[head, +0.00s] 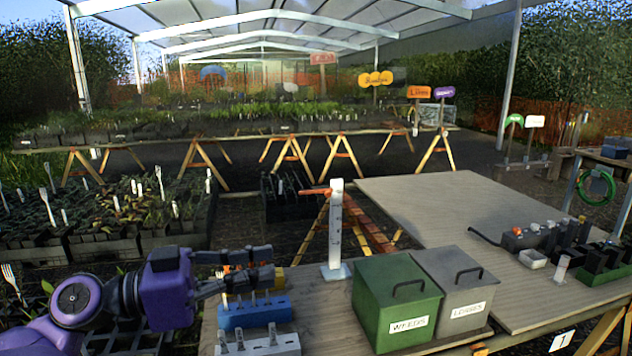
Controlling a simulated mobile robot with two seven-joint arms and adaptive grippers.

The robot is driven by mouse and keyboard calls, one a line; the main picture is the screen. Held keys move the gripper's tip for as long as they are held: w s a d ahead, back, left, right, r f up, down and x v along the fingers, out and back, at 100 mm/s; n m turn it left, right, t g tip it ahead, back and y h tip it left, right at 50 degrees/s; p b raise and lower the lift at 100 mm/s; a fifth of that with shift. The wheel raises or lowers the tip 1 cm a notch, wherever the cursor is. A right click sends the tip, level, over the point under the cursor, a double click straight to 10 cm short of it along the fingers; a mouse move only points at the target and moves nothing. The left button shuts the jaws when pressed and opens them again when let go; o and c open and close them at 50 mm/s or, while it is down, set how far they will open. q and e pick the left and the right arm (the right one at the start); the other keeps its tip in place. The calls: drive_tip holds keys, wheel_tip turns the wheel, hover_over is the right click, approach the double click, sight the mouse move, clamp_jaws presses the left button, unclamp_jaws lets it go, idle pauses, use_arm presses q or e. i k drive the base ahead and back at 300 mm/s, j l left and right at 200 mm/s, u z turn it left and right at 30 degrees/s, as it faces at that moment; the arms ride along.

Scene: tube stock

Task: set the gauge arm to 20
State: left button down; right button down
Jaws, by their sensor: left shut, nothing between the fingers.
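The gauge is a white upright post (336,235) on a pale base, standing on the near table left of the lidded boxes. Its orange gauge arm (314,191) sits near the top of the post and sticks out to the left, roughly level. Scale marks on the post are too small to read, so I cannot tell which value the arm is at. My left gripper (272,266) reaches in from the left, shut and empty. It is left of the post and lower than the orange arm, apart from both. My right gripper is not in view.
A blue rack (236,315) with upright items stands beneath my left gripper, with a grey rack (286,343) in front. A green WEEDS box (380,309) and grey LOSSES box (436,272) stand right of the post. The wooden tabletop (420,205) behind them is largely clear.

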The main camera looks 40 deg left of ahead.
sight(327, 191)
drive_tip(key=i+j, duration=1.1)
drive_tip(key=j, duration=0.25)
